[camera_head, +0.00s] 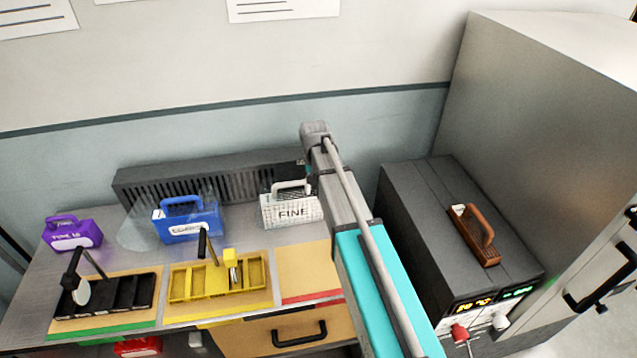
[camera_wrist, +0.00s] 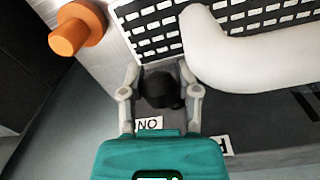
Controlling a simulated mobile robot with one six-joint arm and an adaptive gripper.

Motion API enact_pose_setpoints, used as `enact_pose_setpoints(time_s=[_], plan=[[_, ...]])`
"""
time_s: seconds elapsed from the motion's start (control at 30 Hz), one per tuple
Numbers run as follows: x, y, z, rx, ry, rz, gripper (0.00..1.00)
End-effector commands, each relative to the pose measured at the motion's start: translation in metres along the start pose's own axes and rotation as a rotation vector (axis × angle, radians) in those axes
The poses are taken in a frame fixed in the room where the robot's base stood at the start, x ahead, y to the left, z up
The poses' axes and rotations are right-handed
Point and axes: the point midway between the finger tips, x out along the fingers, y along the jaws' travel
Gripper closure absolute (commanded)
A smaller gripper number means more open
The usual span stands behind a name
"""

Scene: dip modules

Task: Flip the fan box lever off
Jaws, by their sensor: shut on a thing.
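The fan box (camera_head: 150,182) looks to be the long dark slatted unit along the wall at the back of the bench. In the wrist view, a black rounded lever end (camera_wrist: 160,88) sits between the two grey fingers of my gripper (camera_wrist: 161,80). My gripper is shut on this lever end. A small label (camera_wrist: 149,124) beside it reads "NO", which may be "ON" seen upside down. A second label (camera_wrist: 221,146) is partly hidden by my gripper. In the head view my arm hides the lever and the fingers.
A white FINE module (camera_head: 290,210) stands close by; its likely handle (camera_wrist: 250,60) curves near my gripper. An orange knob-like part (camera_wrist: 75,32) is at upper left. Blue (camera_head: 190,222) and purple (camera_head: 72,235) modules stand further left. A dark machine (camera_head: 425,215) stands right.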

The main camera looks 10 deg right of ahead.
Motion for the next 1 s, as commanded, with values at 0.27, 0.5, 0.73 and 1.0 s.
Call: enact_pose_setpoints(time_s=[0.27, 0.5, 0.73, 1.0], plan=[[0.0002, 0.0015, 0.0001, 0.001, -0.001, 0.003, 1.0], [0.0002, 0.0018, 0.0, 0.002, -0.001, 0.003, 1.0], [0.0002, 0.002, 0.0001, 0.002, -0.001, 0.003, 1.0], [0.0002, 0.002, -0.0001, 0.002, -0.001, 0.003, 0.39]])
